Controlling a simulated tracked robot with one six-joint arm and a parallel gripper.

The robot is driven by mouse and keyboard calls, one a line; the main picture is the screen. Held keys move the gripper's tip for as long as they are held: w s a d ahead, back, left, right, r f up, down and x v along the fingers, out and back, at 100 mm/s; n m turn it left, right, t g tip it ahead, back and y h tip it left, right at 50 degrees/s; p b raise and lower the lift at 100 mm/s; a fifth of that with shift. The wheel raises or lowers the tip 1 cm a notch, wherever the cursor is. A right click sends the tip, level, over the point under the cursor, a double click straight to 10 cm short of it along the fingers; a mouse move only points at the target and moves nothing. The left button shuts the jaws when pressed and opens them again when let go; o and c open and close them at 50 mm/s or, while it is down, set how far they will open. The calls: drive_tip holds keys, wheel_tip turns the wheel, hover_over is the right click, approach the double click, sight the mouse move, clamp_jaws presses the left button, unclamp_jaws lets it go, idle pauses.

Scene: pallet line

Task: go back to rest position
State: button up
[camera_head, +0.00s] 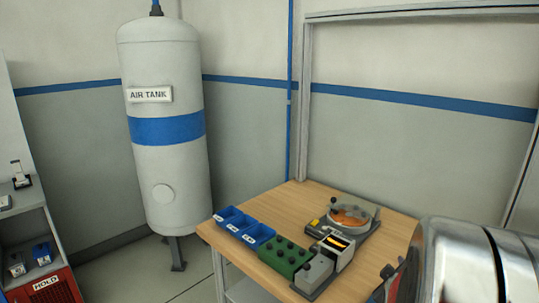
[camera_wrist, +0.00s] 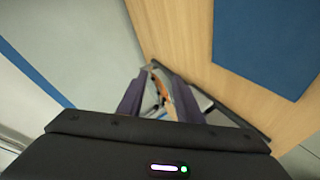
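My gripper (camera_wrist: 160,92) shows in the wrist view as two dark fingers with a clear gap between them; it is open. Between and beyond the fingers, part of a device with an orange area (camera_wrist: 158,88) shows; nothing is clearly held. In the head view, a large shiny metal part of my arm (camera_head: 460,262) fills the lower right. The gripper cannot be clearly made out there.
A wooden bench (camera_head: 292,205) carries blue bins (camera_head: 257,234), a green block with dark knobs (camera_head: 284,258), a grey box (camera_head: 315,270) and a round device with an orange dish (camera_head: 352,214). A white air tank (camera_head: 168,178) stands behind left. A red HOLD bin (camera_head: 48,288) is far left.

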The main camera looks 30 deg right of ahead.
drive_tip(key=w+a+r+y, duration=0.2)
drive_tip(key=w+a+y, duration=0.1)
drive_tip(key=a, duration=0.9)
drive_tip(key=w+a+r+y, duration=0.2)
drive_tip(key=w+a+y, duration=0.1)
drive_tip(key=a, duration=0.9)
drive_tip(key=s+a+r+g+y, duration=0.1)
drive_tip(key=s+a+y, duration=0.1)
drive_tip(key=s+a, duration=0.3)
drive_tip(key=s+a+r+m+g+y, duration=0.1)
drive_tip(key=s+a, duration=0.4)
drive_tip(key=a, duration=0.8)
drive_tip(key=shift+s+a+r+y, duration=0.35)
drive_tip(key=shift+r+y, duration=0.15)
drive_tip(key=shift+d, duration=0.1)
